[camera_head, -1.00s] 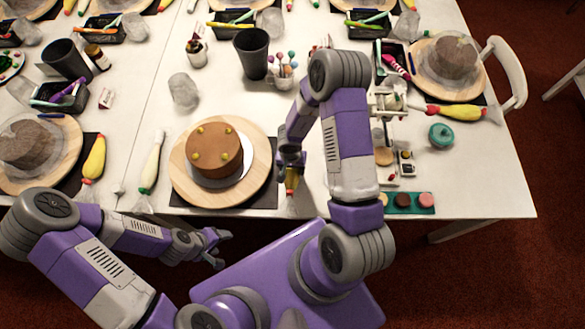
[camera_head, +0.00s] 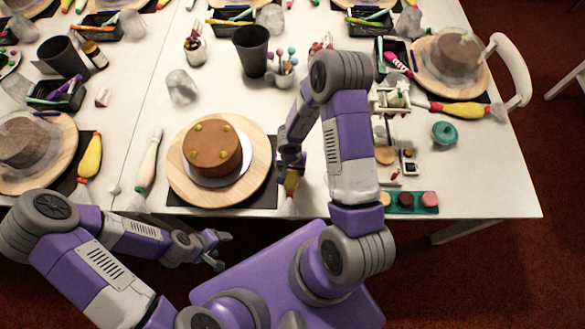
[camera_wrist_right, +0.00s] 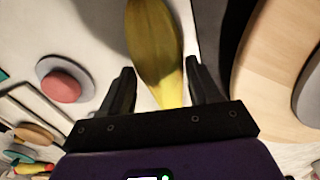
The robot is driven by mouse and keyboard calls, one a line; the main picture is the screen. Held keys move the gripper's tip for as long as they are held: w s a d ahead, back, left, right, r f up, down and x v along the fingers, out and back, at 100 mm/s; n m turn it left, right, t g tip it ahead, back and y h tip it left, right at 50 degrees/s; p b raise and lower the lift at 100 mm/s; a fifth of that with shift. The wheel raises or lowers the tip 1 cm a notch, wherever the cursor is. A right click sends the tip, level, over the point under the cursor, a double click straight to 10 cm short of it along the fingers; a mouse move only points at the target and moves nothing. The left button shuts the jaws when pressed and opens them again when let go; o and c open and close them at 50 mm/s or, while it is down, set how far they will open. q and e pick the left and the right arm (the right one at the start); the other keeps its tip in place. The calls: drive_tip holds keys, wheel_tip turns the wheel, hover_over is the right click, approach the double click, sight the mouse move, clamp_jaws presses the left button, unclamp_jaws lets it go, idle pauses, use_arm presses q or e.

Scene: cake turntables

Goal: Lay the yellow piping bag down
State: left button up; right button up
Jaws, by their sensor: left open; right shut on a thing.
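The yellow piping bag (camera_head: 291,184) is at the front of the table, just right of the brown cake (camera_head: 213,149) on its round wooden turntable (camera_head: 181,183). My right gripper (camera_head: 290,160) is shut on the bag, which shows between its fingers in the right wrist view (camera_wrist_right: 155,45). The right arm hides part of the bag in the head view. I cannot tell whether the bag touches the table. My left gripper (camera_head: 223,251) is open and empty, in front of the table edge.
A palette of coloured pots (camera_head: 410,202) and small items lie right of my right arm. A white piping bag (camera_head: 149,163) lies left of the turntable. A dark cup (camera_head: 252,52) stands behind. Some bare table shows at the front right (camera_head: 482,185).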

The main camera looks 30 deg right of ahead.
drive_tip(key=shift+f, duration=0.25)
drive_tip(key=o, duration=0.8)
drive_tip(key=shift+c, duration=0.2)
wheel_tip(320, 180, up, 8)
drive_tip(key=p, duration=0.3)
drive_tip(key=shift+a+f+p, duration=0.1)
drive_tip(key=shift+f+p, duration=0.1)
drive_tip(key=shift+p, duration=0.2)
